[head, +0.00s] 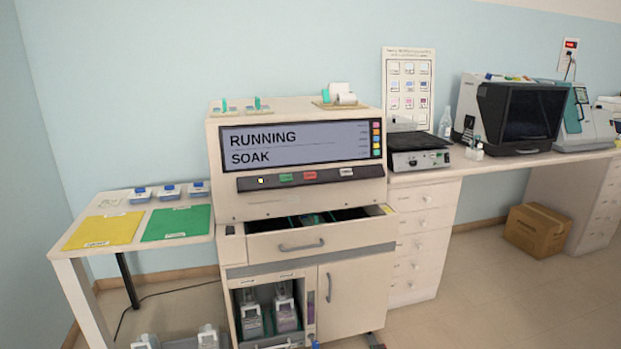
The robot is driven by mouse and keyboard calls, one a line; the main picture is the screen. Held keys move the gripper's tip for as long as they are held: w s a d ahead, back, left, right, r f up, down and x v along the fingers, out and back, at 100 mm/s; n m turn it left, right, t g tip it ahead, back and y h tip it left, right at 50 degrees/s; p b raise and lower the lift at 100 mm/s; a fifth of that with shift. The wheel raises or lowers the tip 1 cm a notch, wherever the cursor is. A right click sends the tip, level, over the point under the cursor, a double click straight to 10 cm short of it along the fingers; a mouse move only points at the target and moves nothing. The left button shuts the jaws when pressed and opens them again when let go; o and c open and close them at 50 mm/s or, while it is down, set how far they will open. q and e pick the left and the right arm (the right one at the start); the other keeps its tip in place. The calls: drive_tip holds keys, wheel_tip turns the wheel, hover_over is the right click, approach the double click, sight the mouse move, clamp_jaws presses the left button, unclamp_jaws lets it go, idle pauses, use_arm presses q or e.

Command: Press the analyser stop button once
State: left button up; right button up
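The analyser (225,165) is a large cream cabinet in the middle of the head view. Its screen (340,140) reads RUNNING and SOAK. Below it, a dark control strip (330,180) carries a lit yellow lamp (261,181), a green button (287,178), a red button (310,175) and a white button (346,172). Their labels are too small to read; the red one looks like the stop button. Nothing covers or touches the buttons. I cannot make out either gripper; pale parts cut off at the bottom edge are unclear.
A drawer (350,235) below the strip stands partly open. At left, a side table (75,267) holds a yellow mat (105,228), a green mat (177,222) and small blue-lidded boxes. A bench with instruments runs right. A cardboard box (537,229) sits on the floor.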

use_arm(q)
drive_tip(key=shift+s, duration=0.35)
drive_tip(key=c, duration=0.3)
drive_tip(key=shift+f, duration=0.1)
clamp_jaws()
drive_tip(key=shift+w, duration=0.2)
idle(0.8)
